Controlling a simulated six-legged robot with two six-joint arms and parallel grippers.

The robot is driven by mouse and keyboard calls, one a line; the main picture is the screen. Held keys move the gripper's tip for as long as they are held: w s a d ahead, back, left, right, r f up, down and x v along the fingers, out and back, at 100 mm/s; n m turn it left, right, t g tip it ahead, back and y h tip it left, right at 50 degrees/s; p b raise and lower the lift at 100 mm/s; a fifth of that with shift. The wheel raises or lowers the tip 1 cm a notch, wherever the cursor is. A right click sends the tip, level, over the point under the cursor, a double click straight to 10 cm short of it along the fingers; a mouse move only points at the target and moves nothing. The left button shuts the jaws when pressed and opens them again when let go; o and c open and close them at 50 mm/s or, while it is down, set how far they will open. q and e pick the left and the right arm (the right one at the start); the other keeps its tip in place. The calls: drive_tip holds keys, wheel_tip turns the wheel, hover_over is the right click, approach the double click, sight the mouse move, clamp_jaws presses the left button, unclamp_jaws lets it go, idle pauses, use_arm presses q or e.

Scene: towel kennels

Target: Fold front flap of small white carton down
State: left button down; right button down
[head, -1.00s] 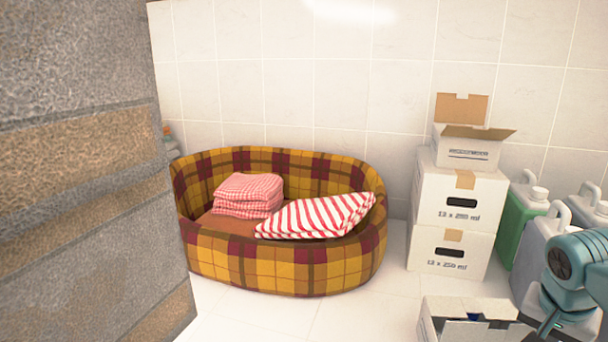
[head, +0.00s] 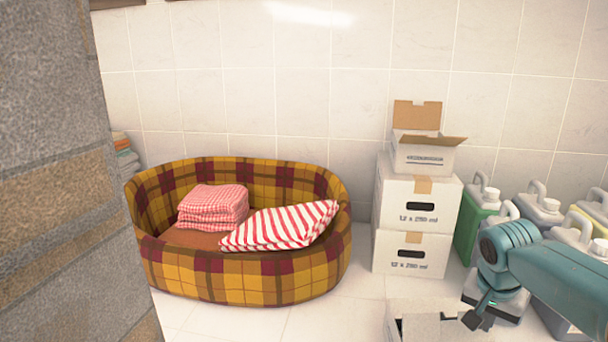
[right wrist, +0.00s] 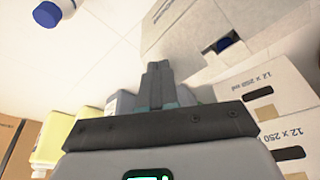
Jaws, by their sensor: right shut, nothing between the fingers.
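The small white carton (head: 422,157) stands on top of two stacked white cartons. Its brown back flap (head: 417,115) stands up, and another brown flap (head: 436,140) sticks out over the front and right side. My right gripper (head: 476,314) is lower and to the right of the stack, pointing down near the floor, apart from the small carton. In the right wrist view its fingers (right wrist: 158,82) are shut with nothing between them. My left gripper is not in view.
A low white carton (head: 394,324) lies at the bottom edge beside my right gripper. Several jerrycans, one green (head: 474,226), stand right of the stack. A plaid pet bed (head: 240,275) with folded towels is at left. A stone-faced wall (head: 60,180) blocks the far left.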

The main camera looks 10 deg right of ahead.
drive_tip(key=shift+w+d+r+p, duration=0.1)
drive_tip(key=shift+w+d+p, duration=0.05)
drive_tip(key=shift+w+p, duration=0.6)
drive_tip(key=shift+w, duration=0.2)
drive_tip(key=shift+f+b, duration=1.5)
drive_tip(key=shift+f, duration=0.15)
drive_tip(key=shift+r, duration=0.1)
wheel_tip(320, 180, up, 6)
drive_tip(key=p, duration=0.5)
drive_tip(key=shift+s, duration=0.1)
drive_tip(key=shift+r+p, duration=0.4)
drive_tip(key=shift+r, duration=0.6)
drive_tip(key=shift+f, duration=0.1)
